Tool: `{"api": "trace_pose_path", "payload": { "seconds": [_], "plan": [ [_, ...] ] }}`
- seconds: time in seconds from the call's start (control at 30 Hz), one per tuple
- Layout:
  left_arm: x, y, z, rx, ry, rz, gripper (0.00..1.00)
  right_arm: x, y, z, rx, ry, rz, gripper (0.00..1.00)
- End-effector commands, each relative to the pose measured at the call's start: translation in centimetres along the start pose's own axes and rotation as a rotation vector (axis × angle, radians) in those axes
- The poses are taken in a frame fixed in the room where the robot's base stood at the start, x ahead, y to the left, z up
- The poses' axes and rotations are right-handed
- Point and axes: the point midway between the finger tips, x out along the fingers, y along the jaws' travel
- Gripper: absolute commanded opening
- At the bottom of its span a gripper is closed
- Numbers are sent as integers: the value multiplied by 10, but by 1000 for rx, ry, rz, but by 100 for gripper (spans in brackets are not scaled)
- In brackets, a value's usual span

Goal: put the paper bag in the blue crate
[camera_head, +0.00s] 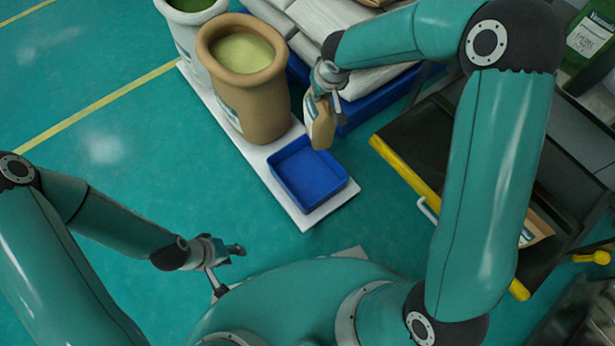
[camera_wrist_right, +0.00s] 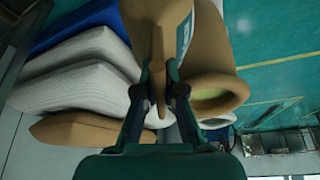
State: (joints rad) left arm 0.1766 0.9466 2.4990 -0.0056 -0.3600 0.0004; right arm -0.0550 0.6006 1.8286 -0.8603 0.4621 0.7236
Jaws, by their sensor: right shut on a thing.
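The paper bag (camera_head: 320,122) is tan with a pale label and hangs upright, slightly tilted, from my right gripper (camera_head: 329,82). That gripper is shut on the bag's top. In the right wrist view the bag (camera_wrist_right: 158,65) shows as a thin tan edge between the fingers (camera_wrist_right: 165,92). The small blue crate (camera_head: 335,183) lies on a white board, and its visible inside is empty. The bag is just behind the crate's back right edge in the head view, apparently above it. My left gripper (camera_head: 230,267) is open and empty, low at the left.
A tan barrel (camera_head: 250,100) with pale green contents stands on the white board (camera_head: 314,217) behind the crate. Stacked white sacks (camera_head: 310,18) lie on a blue base at the back. A dark cart with a yellow rail (camera_head: 400,170) is at the right, holding another tan packet (camera_head: 538,228).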

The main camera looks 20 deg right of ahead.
Motion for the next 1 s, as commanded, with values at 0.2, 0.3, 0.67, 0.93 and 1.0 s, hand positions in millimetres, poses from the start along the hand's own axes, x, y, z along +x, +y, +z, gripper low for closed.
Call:
{"api": "trace_pose_path", "payload": {
  "seconds": [0.2, 0.3, 0.67, 0.93, 1.0],
  "plan": [
    [-2, 1, 0, 0, 0, 0, 40, 3, -4, 0, -53, 1, -22, 0],
    [-4, 1, 0, 0, 0, 0, 40, 8, -8, 2, -118, 0, -50, 0],
    [-12, 4, 0, 0, 0, 0, 40, 28, -22, 5, -429, 2, -182, 0],
    [-16, 6, 0, 0, 0, 0, 40, 39, -29, 4, -615, 1, -259, 0],
    [-17, 6, 0, 0, 0, 0, 40, 40, -31, 3, -646, 1, -271, 0]
  ]
}}
